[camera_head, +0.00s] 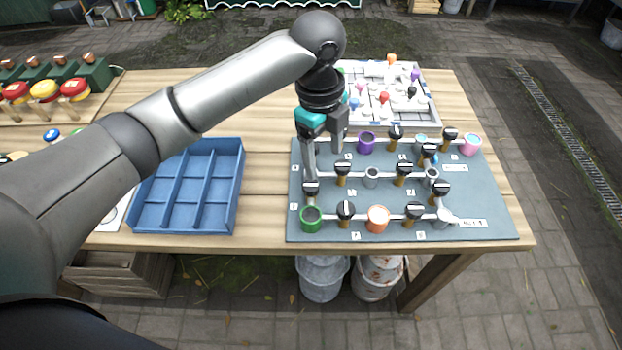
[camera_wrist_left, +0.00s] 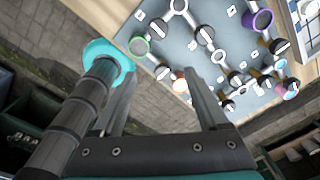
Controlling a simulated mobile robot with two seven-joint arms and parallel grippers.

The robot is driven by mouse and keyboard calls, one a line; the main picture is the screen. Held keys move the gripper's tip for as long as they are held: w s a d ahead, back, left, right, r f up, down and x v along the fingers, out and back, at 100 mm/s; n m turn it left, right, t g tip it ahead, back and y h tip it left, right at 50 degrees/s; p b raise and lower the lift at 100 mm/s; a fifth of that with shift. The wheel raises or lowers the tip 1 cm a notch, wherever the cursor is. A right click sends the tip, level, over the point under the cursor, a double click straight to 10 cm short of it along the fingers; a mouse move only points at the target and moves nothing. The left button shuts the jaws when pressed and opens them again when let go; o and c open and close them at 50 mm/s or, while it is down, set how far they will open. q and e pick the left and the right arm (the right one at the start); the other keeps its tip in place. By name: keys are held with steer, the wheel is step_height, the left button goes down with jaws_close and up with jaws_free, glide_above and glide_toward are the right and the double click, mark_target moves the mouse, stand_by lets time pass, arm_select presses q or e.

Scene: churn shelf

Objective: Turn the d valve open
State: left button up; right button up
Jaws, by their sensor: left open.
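The valve board (camera_head: 330,232) is a grey-blue panel with white pipes, coloured cups and several black-knobbed valves on brass stems. Its letter labels are too small to read surely, so I cannot tell which valve is d. My left gripper (camera_head: 325,166) is open and empty, pointing down over the board's left part. Its fingers are close to a valve (camera_head: 311,188) above the green cup (camera_head: 311,218) and another valve (camera_head: 342,170). My right gripper is out of view.
A blue divided tray (camera_head: 187,228) lies left of the board. A white pegboard with coloured pegs (camera_head: 420,95) is behind it. Red and yellow knobs (camera_head: 44,90) stand at the far left. Bare wood (camera_head: 268,190) shows between tray and board. Buckets (camera_head: 322,282) stand below the table.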

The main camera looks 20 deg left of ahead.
mark_target(311, 185)
arm_select(q)
steer(key=w+a+r+m, duration=0.1)
steer(key=w+a+r, duration=0.1)
steer(key=a+r, duration=0.1)
steer(key=shift+y, duration=0.4)
step_height(311, 185, down, 15)
steer(key=shift+r+b, duration=0.1)
steer(key=shift+b, duration=0.85)
jaws_close()
